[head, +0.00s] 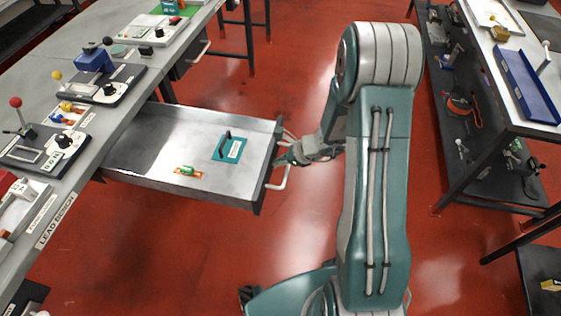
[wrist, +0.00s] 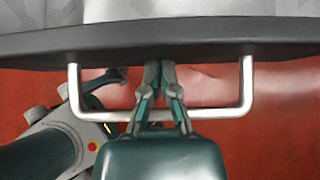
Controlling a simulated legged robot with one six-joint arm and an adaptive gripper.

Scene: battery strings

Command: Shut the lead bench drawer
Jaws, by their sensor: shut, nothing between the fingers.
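The lead bench drawer (head: 137,157) is pulled out to the right from under the lead bench (head: 108,109), whose front edge carries the label LEAD BENCH. The drawer's dark front panel (wrist: 215,31) and silver bar handle (wrist: 240,97) show in the wrist view. My gripper (head: 289,157) is at the drawer front, by the handle. In the wrist view my gripper (wrist: 160,68) is shut, with its fingers passing across the handle bar and their tips at the front panel. Whether the tips touch the panel is hard to tell. Nothing shows between the fingers.
In the drawer lie a teal plate (head: 231,150) with a dark upright piece and a small green-and-orange part (head: 187,171). Several devices stand on the bench, including a blue box (head: 95,61). A shelved table (head: 503,70) stands at right. Red floor is clear between.

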